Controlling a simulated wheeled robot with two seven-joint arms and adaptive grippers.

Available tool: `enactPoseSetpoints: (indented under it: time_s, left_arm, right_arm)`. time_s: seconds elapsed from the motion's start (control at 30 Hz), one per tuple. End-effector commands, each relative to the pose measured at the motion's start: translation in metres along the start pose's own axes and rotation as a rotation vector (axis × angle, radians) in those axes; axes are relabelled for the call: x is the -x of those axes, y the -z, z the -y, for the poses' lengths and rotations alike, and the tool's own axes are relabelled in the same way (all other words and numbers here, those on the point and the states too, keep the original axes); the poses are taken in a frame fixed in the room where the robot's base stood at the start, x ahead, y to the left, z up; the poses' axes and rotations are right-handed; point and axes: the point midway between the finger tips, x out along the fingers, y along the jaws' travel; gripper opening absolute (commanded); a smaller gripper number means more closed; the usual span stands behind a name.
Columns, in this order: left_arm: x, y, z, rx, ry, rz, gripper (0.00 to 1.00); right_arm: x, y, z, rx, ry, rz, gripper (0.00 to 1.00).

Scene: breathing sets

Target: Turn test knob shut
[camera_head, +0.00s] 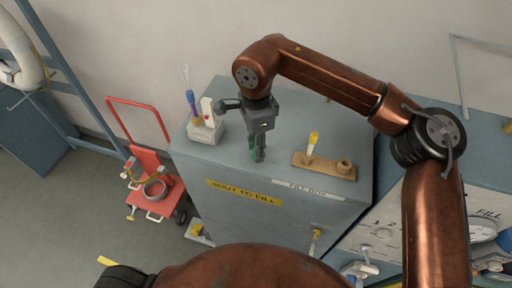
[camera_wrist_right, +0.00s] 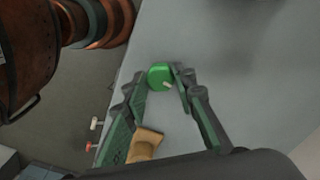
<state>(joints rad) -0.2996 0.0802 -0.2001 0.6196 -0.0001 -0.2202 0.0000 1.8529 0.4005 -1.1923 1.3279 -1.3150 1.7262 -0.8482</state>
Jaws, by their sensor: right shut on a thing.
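A green knob (camera_wrist_right: 159,76) with a small pale mark shows between the fingertips of my right gripper (camera_wrist_right: 162,82) in the right wrist view. The two fingers close on it from either side. In the head view my right gripper (camera_head: 258,155) points down at the top of the grey-blue cabinet (camera_head: 290,220), with a bit of green showing beside the fingers. The fingers hide most of the knob there. My left gripper is not in view.
A white holder (camera_head: 205,132) with blue and white upright items stands left of the gripper. A wooden rack (camera_head: 325,167) with a yellow-tagged piece (camera_head: 312,143) lies to the right. A red cart (camera_head: 152,185) stands on the floor at left. A gauge panel is at right.

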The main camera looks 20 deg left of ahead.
Motion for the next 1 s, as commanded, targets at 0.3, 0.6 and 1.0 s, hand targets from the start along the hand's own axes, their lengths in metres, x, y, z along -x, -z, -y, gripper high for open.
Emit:
enactPoseSetpoints:
  time_s: [0.3, 0.6, 1.0]
  left_arm:
    - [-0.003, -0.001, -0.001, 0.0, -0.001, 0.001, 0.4]
    - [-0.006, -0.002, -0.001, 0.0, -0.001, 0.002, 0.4]
    - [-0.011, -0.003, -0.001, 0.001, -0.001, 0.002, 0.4]
  right_arm:
    - [0.0, 0.001, 0.001, -0.304, 0.002, -0.001, 0.01]
    - [-0.001, 0.002, 0.001, -0.589, 0.001, -0.002, 0.01]
    - [-0.001, 0.002, 0.0, -0.967, 0.0, -0.002, 0.01]
